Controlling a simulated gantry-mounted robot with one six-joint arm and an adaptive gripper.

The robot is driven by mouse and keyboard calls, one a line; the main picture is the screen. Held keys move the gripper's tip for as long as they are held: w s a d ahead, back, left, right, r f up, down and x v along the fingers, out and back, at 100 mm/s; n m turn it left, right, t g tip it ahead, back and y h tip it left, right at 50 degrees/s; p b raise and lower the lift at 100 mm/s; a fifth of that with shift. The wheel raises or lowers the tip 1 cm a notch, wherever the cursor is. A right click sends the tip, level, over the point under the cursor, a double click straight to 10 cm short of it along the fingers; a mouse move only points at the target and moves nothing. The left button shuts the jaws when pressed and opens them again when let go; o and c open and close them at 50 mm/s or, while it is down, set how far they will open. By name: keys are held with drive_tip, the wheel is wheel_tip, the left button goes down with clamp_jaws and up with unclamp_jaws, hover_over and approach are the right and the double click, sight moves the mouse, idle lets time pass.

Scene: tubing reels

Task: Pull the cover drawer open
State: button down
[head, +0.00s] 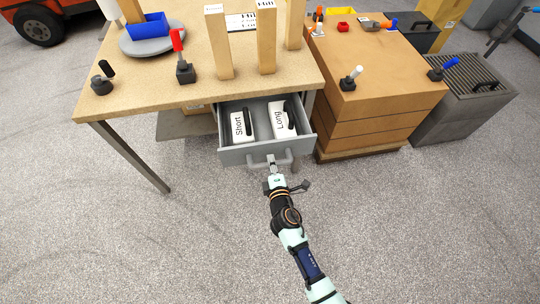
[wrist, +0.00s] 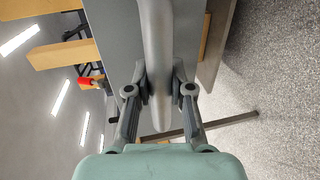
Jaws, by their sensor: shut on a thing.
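The cover drawer (head: 250,153) is a grey drawer under the left table, and it stands out from the table with its inside showing. In it lie two white blocks with dark handles, one labelled Short (head: 238,124) and one labelled Long (head: 281,117). My gripper (head: 271,160) is at the drawer's front, at its grey bar handle (head: 284,160). In the wrist view my gripper's two fingers (wrist: 159,88) are closed on either side of the handle bar (wrist: 157,40). The fingertips are partly hidden behind the bar.
The wooden table (head: 130,75) holds a blue bin (head: 147,26) on a round grey plate, upright wooden posts and small handled tools. A wooden drawer cabinet (head: 375,95) stands close on the right. The floor in front is clear.

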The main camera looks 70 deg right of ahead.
drive_tip(key=f+v, duration=0.1)
drive_tip(key=v, duration=0.5)
drive_tip(key=shift+s+a, duration=0.2)
drive_tip(key=shift+a, duration=0.1)
drive_tip(key=shift+f, duration=0.1)
drive_tip(key=c, duration=1)
unclamp_jaws()
drive_tip(key=shift+a, duration=0.1)
drive_tip(key=v, duration=1.1)
drive_tip(key=shift+s+a, duration=0.3)
drive_tip(key=shift+s, duration=0.05)
